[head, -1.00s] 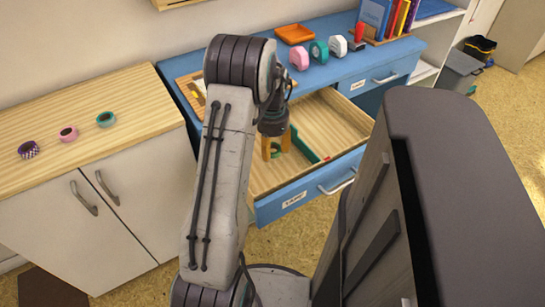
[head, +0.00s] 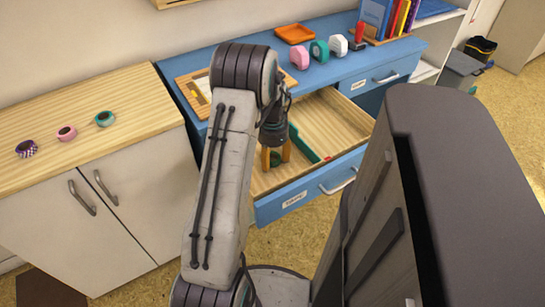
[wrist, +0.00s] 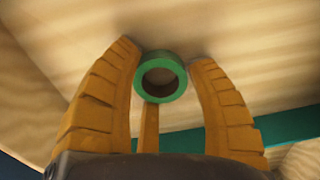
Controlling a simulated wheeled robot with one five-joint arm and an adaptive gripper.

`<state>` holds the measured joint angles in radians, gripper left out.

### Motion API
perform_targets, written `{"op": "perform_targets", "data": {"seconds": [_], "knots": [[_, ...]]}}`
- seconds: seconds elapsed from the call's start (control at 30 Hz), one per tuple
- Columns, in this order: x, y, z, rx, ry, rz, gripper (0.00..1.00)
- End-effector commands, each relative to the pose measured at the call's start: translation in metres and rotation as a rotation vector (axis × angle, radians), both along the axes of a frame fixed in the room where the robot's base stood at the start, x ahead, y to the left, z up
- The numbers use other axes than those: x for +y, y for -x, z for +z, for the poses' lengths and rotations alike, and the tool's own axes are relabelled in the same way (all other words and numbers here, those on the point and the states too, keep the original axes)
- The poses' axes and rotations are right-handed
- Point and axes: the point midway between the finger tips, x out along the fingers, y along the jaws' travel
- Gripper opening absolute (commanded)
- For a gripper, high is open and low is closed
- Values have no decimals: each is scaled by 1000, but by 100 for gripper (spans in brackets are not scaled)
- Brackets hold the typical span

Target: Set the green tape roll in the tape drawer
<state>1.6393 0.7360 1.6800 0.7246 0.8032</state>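The green tape roll (wrist: 139,88) sits between my gripper's orange fingers (wrist: 165,62) in the wrist view, with its hole facing the camera. The fingers lie against both its sides, so my gripper looks shut on it. In the head view my gripper (head: 276,159) points down inside the open tape drawer (head: 340,118), in its left part. The roll shows small and dark green (head: 275,159) between the fingers, low over the wooden floor. I cannot tell whether it touches that floor.
A green divider (head: 304,144) stands just right of my gripper. The drawer's right part looks clear. Purple (head: 27,148), pink (head: 67,133) and teal (head: 105,118) rolls lie on the left cabinet. Pink (head: 299,57), green (head: 319,51) and white (head: 338,46) items stand on the blue desk.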

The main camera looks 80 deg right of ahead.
Motion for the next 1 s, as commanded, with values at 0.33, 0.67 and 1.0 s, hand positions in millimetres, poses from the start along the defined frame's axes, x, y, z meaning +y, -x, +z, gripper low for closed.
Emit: {"op": "perform_targets", "data": {"seconds": [0.33, 0.67, 1.0], "knots": [[0, 0, 0, 0, 0, 0, 69], [-1, 0, 19, 0, 4, 0, 69], [-1, 0, 78, 0, 4, 0, 69]]}}
